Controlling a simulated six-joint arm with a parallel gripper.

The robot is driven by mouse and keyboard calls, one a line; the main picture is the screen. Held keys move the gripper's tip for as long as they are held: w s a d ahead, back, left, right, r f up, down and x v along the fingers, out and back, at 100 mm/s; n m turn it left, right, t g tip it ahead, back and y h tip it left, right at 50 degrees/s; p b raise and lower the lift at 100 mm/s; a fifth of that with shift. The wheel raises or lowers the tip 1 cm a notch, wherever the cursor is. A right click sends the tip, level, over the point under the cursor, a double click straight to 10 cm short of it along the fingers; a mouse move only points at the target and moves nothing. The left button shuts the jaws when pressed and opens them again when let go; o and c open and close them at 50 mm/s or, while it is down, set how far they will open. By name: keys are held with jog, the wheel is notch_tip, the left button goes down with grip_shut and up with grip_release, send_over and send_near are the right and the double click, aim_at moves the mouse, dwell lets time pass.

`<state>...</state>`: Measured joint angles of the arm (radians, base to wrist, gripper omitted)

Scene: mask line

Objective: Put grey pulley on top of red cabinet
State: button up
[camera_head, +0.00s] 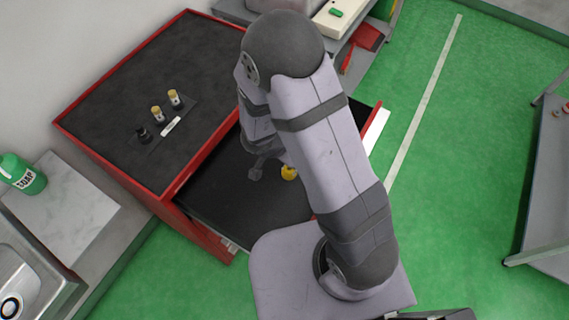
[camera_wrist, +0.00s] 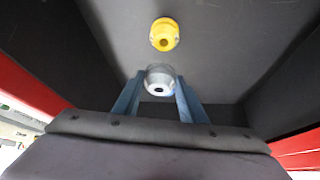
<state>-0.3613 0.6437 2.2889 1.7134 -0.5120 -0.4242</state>
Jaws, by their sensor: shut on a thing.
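The grey pulley (camera_wrist: 160,80) is between the two blue-grey fingers of my gripper (camera_wrist: 159,98) in the wrist view, and the gripper is shut on it. They are inside the open dark drawer (camera_head: 215,190) of the red cabinet (camera_head: 110,105). A yellow pulley (camera_wrist: 164,34) lies on the drawer floor just beyond the grey one; it also shows in the head view (camera_head: 289,173). In the head view my arm covers part of the drawer, and the grey pulley cannot be made out clearly. The cabinet has a black top with red edges.
On the cabinet top a dark plate holds two yellow-capped items (camera_head: 157,113), a black piece (camera_head: 143,134) and a white label (camera_head: 171,127). The top around it is bare. Drawer walls surround my gripper. A green soap bottle (camera_head: 22,176) stands on the left counter.

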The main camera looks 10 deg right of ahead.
jog(key=shift+w+d, duration=0.6)
jog(key=shift+d, duration=0.05)
